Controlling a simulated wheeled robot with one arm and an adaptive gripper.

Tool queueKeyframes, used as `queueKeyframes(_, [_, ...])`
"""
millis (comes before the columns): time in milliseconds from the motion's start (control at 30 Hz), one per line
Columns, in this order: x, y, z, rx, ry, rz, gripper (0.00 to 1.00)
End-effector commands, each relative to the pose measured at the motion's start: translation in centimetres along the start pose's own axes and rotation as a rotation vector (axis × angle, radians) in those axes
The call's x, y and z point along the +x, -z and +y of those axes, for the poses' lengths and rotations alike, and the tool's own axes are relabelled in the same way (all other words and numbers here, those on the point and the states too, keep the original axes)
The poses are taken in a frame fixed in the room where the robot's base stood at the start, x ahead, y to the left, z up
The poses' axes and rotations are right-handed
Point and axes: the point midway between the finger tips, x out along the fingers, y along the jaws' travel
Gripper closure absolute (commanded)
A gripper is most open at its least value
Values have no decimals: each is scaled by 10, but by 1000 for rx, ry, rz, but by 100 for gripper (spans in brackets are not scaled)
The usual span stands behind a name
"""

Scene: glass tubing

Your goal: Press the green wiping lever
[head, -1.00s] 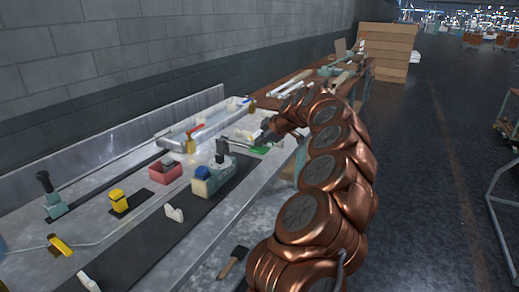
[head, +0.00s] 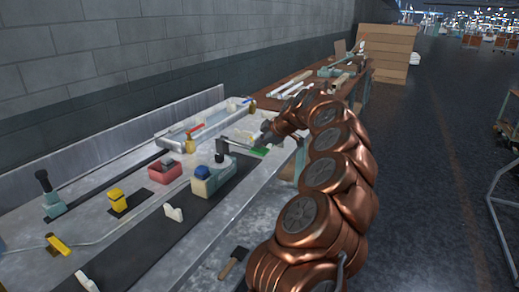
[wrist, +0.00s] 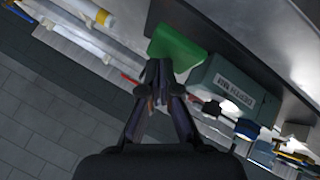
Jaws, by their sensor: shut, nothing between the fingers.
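The green wiping lever (head: 261,151) shows as a small flat green piece at the right end of the teal device on the bench. In the wrist view the green lever (wrist: 177,47) is a larger green block just beyond my fingertips. My gripper (wrist: 158,66) is shut and empty, its tips close together at the lever's near edge. I cannot tell whether they touch it. In the head view my gripper (head: 266,138) is small and dark, beside the lever, and its tips are hard to make out.
A teal body with lettering (wrist: 232,86) lies right beside the lever. On the bench stand a dark-handled part (head: 221,150), a blue-topped block (head: 201,180), a red box (head: 165,171) and a yellow block (head: 117,199). A long tray (head: 200,124) lies behind.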

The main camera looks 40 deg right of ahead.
Motion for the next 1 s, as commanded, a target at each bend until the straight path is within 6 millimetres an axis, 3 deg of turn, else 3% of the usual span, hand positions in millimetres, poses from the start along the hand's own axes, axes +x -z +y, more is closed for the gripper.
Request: queueKeyframes(1000, [7,-6,-6,0,1,0,100])
